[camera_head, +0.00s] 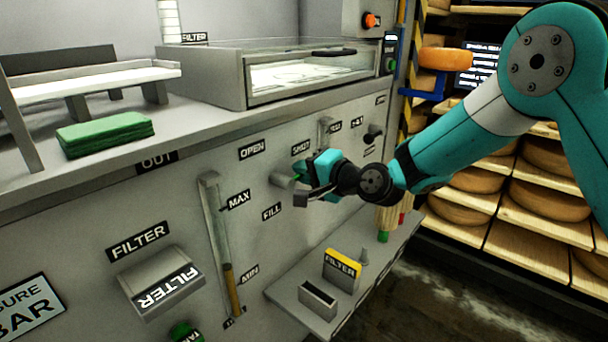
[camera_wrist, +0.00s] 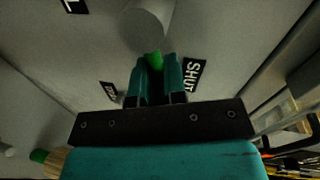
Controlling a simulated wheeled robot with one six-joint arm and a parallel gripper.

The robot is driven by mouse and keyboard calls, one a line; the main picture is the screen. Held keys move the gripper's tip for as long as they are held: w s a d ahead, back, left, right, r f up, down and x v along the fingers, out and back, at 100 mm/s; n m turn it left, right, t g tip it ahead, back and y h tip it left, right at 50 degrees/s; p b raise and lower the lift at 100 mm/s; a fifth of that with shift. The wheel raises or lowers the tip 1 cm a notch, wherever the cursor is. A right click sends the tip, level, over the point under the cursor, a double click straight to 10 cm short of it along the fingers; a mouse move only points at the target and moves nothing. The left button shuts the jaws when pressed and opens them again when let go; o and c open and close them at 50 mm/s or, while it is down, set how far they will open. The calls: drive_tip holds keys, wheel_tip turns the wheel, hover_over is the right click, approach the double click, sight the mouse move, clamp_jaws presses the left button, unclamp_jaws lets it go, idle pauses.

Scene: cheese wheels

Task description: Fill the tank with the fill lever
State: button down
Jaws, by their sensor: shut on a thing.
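The fill lever is on the grey panel between the OPEN and SHUT labels; its green handle (camera_wrist: 153,60) shows between my fingertips in the wrist view, below its round grey hub (camera_wrist: 150,22). My gripper (camera_head: 312,180) is shut on this handle, and its fingers hide most of it. The sight gauge (camera_head: 215,215) of the tank stands on the panel to the left, with MAX and MIN labels beside it. Amber liquid (camera_head: 231,290) fills only the low part of the tube, its top near the MIN label. The FILL label (camera_head: 271,212) is below the lever.
A grey shelf (camera_head: 340,305) juts out below with a yellow-topped FILTER block (camera_head: 342,268). A FILTER box (camera_head: 160,283) sticks out of the panel at left. Racks of cheese wheels (camera_head: 548,200) stand at right behind my arm. A green pad (camera_head: 105,134) lies on the upper ledge.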

wheel_tip(320, 180, up, 2)
drive_tip(key=n+t+b, duration=0.1)
drive_tip(key=n, duration=0.1)
drive_tip(key=shift+w+d+n+h, duration=0.1)
drive_tip(key=shift+d+n+h, duration=0.05)
drive_tip(key=shift+n+h, duration=0.2)
drive_tip(key=shift+s+a+r+n+t+b, duration=0.25)
drive_tip(key=shift+r+n+b, duration=0.25)
drive_tip(key=shift+n, duration=0.45)
drive_tip(key=shift+s+a+r+n+t+b, duration=0.1)
drive_tip(key=shift+s+r+n+t+b, duration=0.15)
drive_tip(key=shift+r+n+b, duration=0.45)
drive_tip(key=shift+f+n, duration=0.15)
drive_tip(key=shift+n, duration=0.15)
drive_tip(key=c, duration=1.3)
unclamp_jaws()
drive_tip(key=shift+o, duration=0.6)
drive_tip(key=shift+d, duration=0.1)
drive_tip(key=shift+s+a+f, duration=0.15)
drive_tip(key=shift+a+f, duration=0.05)
